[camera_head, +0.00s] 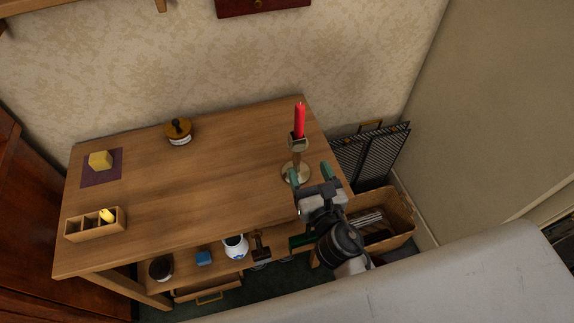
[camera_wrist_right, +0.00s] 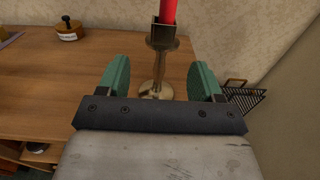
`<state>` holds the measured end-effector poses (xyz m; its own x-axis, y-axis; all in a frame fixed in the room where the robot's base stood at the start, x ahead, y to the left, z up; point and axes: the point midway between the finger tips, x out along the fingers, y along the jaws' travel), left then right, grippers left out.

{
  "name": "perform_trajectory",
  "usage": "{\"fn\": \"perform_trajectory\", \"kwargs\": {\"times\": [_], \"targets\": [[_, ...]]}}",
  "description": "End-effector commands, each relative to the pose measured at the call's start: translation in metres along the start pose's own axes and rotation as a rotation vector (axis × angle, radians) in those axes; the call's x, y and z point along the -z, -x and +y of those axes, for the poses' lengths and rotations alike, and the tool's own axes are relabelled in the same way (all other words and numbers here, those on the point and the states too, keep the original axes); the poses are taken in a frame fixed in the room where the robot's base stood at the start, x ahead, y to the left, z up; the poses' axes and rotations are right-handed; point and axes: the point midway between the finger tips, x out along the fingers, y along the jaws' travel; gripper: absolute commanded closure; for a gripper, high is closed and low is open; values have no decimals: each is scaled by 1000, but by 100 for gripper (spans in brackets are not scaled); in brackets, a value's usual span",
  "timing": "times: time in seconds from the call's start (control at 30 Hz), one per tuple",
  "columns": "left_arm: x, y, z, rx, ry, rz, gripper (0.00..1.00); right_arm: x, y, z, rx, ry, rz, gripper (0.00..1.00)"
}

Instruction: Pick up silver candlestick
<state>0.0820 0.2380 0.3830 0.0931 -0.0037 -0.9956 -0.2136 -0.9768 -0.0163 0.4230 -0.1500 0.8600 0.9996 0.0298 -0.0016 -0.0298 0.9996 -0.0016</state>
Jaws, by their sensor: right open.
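The candlestick (camera_head: 297,164) stands upright near the right end of the wooden table (camera_head: 215,177). It looks brassy silver and has a round base, a thin stem and a square cup. A red candle (camera_head: 300,121) stands in the cup. My right gripper (camera_head: 309,174) is open just in front of the candlestick. I see no contact. My left gripper is not in view.
A lidded jar (camera_head: 178,132), a yellow block (camera_head: 100,160) on a purple mat (camera_head: 116,177) and a divided wooden box (camera_head: 82,229) are on the table's left. A jug (camera_head: 236,247) is on the lower shelf. A crate (camera_head: 402,223) and black rack (camera_head: 371,155) stand to the right.

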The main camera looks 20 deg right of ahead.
Motion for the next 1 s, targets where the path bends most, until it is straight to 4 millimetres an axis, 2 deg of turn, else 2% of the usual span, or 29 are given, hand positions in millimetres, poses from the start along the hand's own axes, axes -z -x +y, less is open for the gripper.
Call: {"fn": "perform_trajectory", "kwargs": {"times": [0.1, 0.23, 0.47, 0.7, 1.0], "targets": [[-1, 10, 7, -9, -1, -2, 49, -6, -22, 0, 1, 0, -5, 34], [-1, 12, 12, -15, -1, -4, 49, -4, -40, 0, 1, 1, -4, 34], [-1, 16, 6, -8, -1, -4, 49, -4, -59, 0, 1, -1, -3, 34], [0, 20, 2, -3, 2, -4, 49, -2, -93, 0, 2, 0, -3, 34], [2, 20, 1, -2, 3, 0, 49, -1, -100, 0, 1, 1, -2, 34]]}}
